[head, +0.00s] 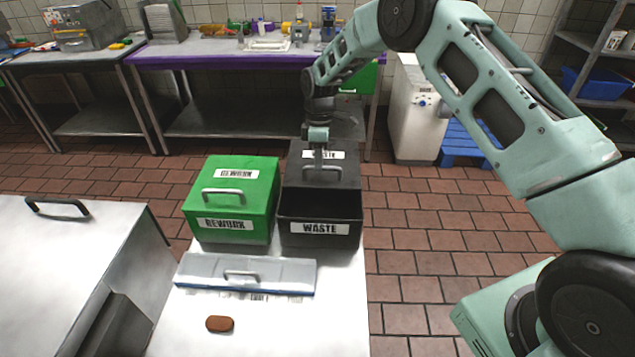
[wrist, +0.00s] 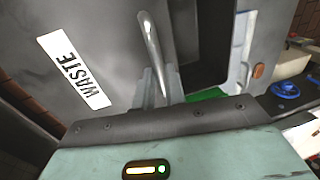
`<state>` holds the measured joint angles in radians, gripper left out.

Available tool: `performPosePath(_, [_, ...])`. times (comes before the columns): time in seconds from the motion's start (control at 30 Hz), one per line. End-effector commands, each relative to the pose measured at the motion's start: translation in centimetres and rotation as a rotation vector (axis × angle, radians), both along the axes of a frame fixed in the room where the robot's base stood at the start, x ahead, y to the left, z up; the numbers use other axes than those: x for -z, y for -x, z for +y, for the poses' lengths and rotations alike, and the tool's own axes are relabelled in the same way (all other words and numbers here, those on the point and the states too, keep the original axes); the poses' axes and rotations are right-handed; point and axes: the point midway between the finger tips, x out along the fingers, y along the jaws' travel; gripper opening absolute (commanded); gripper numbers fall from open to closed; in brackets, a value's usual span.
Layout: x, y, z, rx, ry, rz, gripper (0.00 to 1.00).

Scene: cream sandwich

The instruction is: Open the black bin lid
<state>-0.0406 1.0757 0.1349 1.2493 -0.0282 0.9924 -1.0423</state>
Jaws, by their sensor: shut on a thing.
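The black bin (head: 290,233) with a WASTE label stands on the metal table, right of the green bin. Its black lid (head: 345,168) is raised and tilted back, and the bin's front opening shows dark inside. My gripper (head: 318,165) is at the metal handle on the lid, shut on it. In the wrist view the lid handle (wrist: 149,42) runs down between my gripper's fingers (wrist: 160,90), with the lid's WASTE label (wrist: 74,68) to the left. The exact contact is partly hidden by the gripper body.
A green REWORK bin (head: 232,190) with its lid shut is close on the left. A grey lidded box (head: 205,271) and a brown piece (head: 219,324) lie in front. A purple-edged counter (head: 190,56) is behind. Floor is clear right of the table.

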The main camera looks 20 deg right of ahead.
Motion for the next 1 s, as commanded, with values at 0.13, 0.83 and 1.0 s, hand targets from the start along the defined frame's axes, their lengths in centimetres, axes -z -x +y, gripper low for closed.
performPosePath(0.13, [0.4,-2.4,-1.0,0.002,-0.001,-0.005,0.00])
performPosePath(0.83, [-0.1,-5.5,-2.2,-0.001,0.000,-0.002,0.00])
performPosePath(1.0, [-0.1,-5.5,-2.2,0.000,-0.001,-0.001,0.26])
